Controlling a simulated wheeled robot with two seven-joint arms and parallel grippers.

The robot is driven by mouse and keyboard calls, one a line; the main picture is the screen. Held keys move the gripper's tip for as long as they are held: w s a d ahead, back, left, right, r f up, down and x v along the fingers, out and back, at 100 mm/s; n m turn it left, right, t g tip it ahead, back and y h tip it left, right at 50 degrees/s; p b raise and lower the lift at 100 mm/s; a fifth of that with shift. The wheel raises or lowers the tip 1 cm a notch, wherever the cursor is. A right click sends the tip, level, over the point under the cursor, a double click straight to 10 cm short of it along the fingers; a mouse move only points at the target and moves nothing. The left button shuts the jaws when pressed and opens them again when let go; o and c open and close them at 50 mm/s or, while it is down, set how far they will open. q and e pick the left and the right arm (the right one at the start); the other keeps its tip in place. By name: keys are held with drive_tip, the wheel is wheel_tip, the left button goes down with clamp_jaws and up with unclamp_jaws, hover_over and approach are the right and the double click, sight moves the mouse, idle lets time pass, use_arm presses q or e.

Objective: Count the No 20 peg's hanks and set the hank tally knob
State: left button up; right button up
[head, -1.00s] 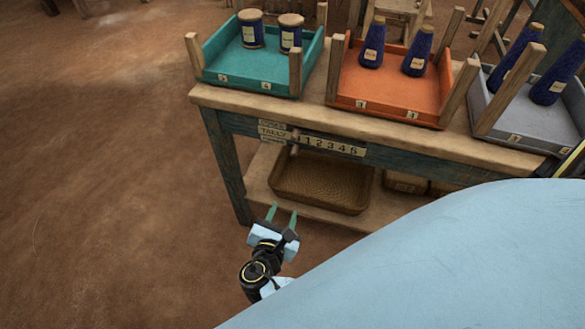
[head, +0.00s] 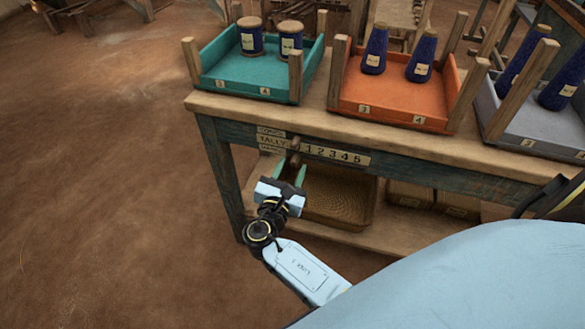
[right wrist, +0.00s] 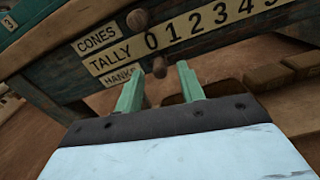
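The tally strip (head: 335,154) is on the front of the wooden table, with a row of numerals starting at 0. Its label plate (right wrist: 110,53) reads CONES, TALLY and HANKS in the right wrist view. One round wooden knob (right wrist: 137,19) sits above the strip near the 0. The lower knob (right wrist: 159,67), on the HANKS side, sits below the 0. My right gripper (head: 291,174) is open and empty in front of the strip. In the right wrist view its green fingers (right wrist: 160,90) stand apart, with the lower knob beyond their gap. The hank peg and my left gripper are not visible.
A teal tray (head: 230,86) with spools, an orange tray (head: 392,100) with cones and a grey tray (head: 540,132) with cones stand on the table (head: 220,104). A woven basket (head: 340,200) sits on the shelf below. The floor at left is clear.

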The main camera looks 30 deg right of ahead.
drive_tip(key=shift+x, duration=0.8)
drive_tip(key=shift+c, duration=0.5)
clamp_jaws()
